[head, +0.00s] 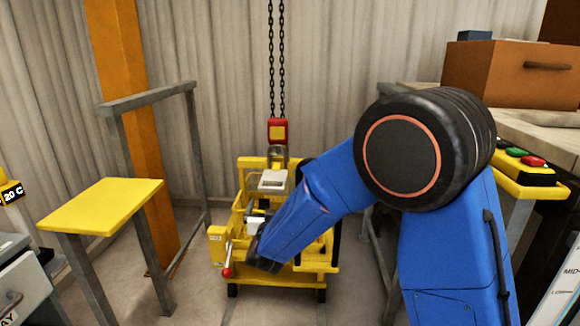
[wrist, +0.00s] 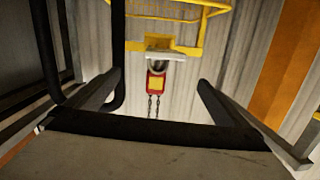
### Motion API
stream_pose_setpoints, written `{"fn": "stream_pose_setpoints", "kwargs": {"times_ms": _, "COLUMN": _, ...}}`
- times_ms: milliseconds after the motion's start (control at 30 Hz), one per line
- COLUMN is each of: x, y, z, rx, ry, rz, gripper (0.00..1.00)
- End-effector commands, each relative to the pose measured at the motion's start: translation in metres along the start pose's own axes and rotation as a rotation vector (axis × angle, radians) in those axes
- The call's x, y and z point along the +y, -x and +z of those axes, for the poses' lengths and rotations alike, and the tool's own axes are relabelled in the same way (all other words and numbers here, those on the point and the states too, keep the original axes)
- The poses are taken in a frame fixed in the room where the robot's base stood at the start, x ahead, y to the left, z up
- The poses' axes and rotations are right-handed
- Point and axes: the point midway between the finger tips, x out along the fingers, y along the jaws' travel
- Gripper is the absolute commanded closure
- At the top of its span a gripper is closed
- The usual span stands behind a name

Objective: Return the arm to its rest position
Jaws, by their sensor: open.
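My arm, blue with a black elbow, fills the right of the head view and reaches down and left in front of a yellow wheeled cart (head: 315,262). My gripper (wrist: 160,78) shows in the wrist view as two dark fingers spread apart with nothing between them. Its fingers are hard to make out in the head view. Beyond them the wrist view, which looks upside down, shows a red hoist block (wrist: 156,82) with a hook and a yellow bracket (wrist: 135,46). The hoist block (head: 277,132) hangs above the cart in the head view.
A chain (head: 271,62) hangs down to the hoist block. A yellow-topped stand (head: 102,205) and a grey rail frame (head: 150,98) stand at the left. A button box (head: 524,168) and a workbench with a brown drawer box (head: 510,74) are at the right, close to my elbow.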

Motion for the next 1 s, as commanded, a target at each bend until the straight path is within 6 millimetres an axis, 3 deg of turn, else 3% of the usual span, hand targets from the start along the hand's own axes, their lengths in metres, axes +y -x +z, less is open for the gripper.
{"fn": "stream_pose_setpoints", "kwargs": {"times_ms": 33, "x": 0.012, "y": 0.001, "z": -0.013, "rx": -0.020, "ry": -0.016, "rz": -0.016, "gripper": 0.00}}
{"fn": "stream_pose_setpoints", "kwargs": {"times_ms": 267, "x": 0.052, "y": 0.019, "z": -0.047, "rx": -0.145, "ry": -0.062, "rz": -0.109, "gripper": 0.00}}
{"fn": "stream_pose_setpoints", "kwargs": {"times_ms": 467, "x": 0.090, "y": 0.050, "z": -0.068, "rx": -0.255, "ry": -0.078, "rz": -0.173, "gripper": 0.00}}
{"fn": "stream_pose_setpoints", "kwargs": {"times_ms": 767, "x": 0.152, "y": 0.119, "z": -0.083, "rx": -0.427, "ry": -0.067, "rz": -0.227, "gripper": 0.00}}
{"fn": "stream_pose_setpoints", "kwargs": {"times_ms": 1000, "x": 0.206, "y": 0.189, "z": -0.080, "rx": -0.575, "ry": -0.039, "rz": -0.224, "gripper": 0.00}}
